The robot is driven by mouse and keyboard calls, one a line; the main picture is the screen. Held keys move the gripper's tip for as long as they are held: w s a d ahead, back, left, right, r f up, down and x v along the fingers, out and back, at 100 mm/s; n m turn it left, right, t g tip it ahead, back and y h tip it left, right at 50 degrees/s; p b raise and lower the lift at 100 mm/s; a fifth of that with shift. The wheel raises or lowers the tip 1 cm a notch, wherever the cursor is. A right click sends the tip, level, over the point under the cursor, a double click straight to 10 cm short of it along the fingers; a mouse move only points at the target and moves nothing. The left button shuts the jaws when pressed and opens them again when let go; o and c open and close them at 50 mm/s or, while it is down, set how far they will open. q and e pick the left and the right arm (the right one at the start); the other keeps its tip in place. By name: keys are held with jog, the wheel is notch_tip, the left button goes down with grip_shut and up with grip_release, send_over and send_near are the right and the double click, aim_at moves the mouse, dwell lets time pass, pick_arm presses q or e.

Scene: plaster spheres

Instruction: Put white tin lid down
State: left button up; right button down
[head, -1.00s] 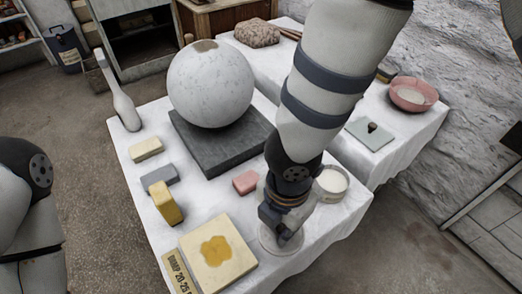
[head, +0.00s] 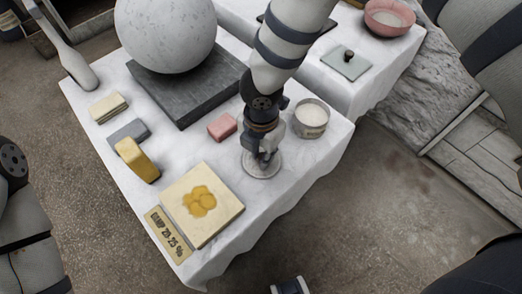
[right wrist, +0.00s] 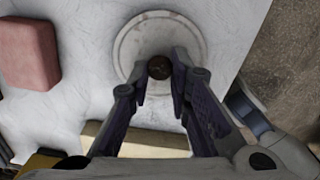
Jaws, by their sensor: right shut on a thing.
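The white tin lid (head: 262,173) is a pale round disc at the front right part of the cloth-covered table (head: 225,262). My left gripper is out of view.
A pink block (head: 222,126) lies behind the lid to the left. A cream board with yellow patches (head: 203,203) lies to its left front. A large plaster sphere (head: 165,35) rests on a dark slab (head: 180,100). Bare cloth surrounds the lid; the table edge is close on the right.

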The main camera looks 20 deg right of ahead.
jog(key=c, duration=1.5)
grip_release()
